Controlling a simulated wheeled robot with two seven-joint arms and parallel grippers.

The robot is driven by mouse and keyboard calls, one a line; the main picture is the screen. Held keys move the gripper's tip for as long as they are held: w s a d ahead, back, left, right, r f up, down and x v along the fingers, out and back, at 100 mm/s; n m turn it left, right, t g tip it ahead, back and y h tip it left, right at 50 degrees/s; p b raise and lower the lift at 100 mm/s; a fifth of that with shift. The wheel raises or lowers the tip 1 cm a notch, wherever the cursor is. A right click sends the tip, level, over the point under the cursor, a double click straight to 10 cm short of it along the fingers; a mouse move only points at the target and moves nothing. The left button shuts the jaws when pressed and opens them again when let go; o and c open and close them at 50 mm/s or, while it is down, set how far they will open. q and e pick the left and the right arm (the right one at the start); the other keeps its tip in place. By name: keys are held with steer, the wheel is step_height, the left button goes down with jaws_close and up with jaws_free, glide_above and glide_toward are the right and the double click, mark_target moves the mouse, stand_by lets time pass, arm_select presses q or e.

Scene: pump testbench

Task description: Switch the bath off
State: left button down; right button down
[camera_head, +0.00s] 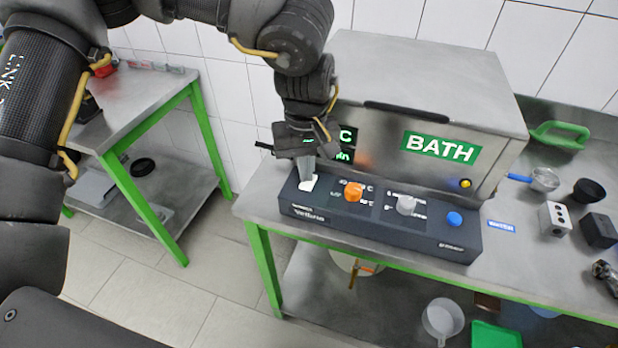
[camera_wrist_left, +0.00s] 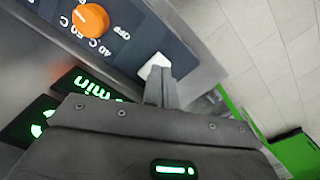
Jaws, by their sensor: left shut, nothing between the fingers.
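The bath (camera_head: 430,110) is a steel box with a green BATH label, standing on the bench at the back. Its dark control panel (camera_head: 375,226) has a white switch (camera_head: 308,183) at the left end, then an orange knob (camera_head: 353,191), a grey knob (camera_head: 406,205) and a blue button (camera_head: 454,219). My left gripper (camera_head: 307,176) is shut and empty, fingertips down at the white switch. In the left wrist view the fingertips (camera_wrist_left: 160,78) overlap the near edge of the white switch (camera_wrist_left: 154,64); I cannot tell whether they press it. Green digits glow on a partly hidden display (camera_head: 345,146). My right gripper is not in view.
The steel bench (camera_head: 560,262) has a green frame. At its right are a strainer (camera_head: 545,179), a black bowl (camera_head: 588,191), a white socket block (camera_head: 554,219) and a dark block (camera_head: 598,231). A second green-legged table (camera_head: 135,105) stands at the left, with open floor between.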

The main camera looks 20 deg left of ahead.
mark_target(306, 184)
arm_select(q)
steer(key=shift+f, duration=0.35)
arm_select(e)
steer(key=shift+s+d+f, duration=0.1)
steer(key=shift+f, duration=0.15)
arm_select(q)
steer(key=shift+s+f+b, duration=0.1)
steer(key=shift+f+b, duration=0.5)
steer(key=shift+f, duration=0.1)
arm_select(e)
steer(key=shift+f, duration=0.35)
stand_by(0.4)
